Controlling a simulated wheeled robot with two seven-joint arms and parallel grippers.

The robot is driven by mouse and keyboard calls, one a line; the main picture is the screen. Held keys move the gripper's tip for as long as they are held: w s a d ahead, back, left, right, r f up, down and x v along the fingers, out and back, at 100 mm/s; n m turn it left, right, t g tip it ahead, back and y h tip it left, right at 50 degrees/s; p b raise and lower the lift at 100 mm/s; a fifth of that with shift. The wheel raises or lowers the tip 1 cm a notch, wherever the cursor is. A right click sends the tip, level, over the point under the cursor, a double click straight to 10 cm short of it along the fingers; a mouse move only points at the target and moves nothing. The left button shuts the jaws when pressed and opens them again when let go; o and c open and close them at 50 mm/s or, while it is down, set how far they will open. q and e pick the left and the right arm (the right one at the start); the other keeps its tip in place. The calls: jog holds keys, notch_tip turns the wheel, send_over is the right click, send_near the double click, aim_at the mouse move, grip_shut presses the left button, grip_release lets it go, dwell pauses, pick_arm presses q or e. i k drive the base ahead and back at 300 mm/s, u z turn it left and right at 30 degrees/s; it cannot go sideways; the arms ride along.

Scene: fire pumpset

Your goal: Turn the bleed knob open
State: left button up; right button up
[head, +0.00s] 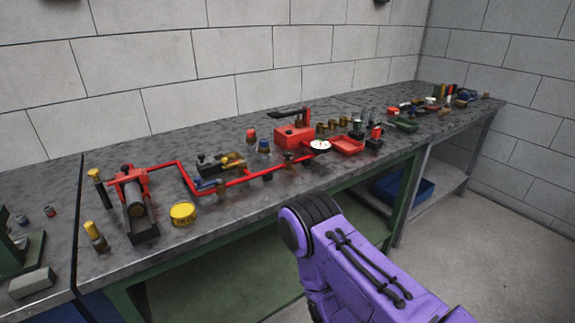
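A red pump block (290,137) with a lever on top stands on the long grey workbench (230,130). A round white gauge (320,146) is at its front. A red pipe (240,181) runs left from near the block, past small brass fittings, to a red-framed cylinder unit (135,205). I cannot tell which small part is the bleed knob. My purple arm rises from the lower right in front of the bench; neither gripper shows.
A yellow round tin (182,213) and a yellow-topped fitting (95,236) stand near the front edge. A red tray (347,145) and several small parts lie right of the block. A blue bin (403,187) is on the lower shelf.

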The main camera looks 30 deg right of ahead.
aim_at(286, 153)
jog(key=k, duration=0.5)
jog(key=z, duration=2.4)
jog(key=i, duration=1.5)
jog(key=u, duration=0.85)
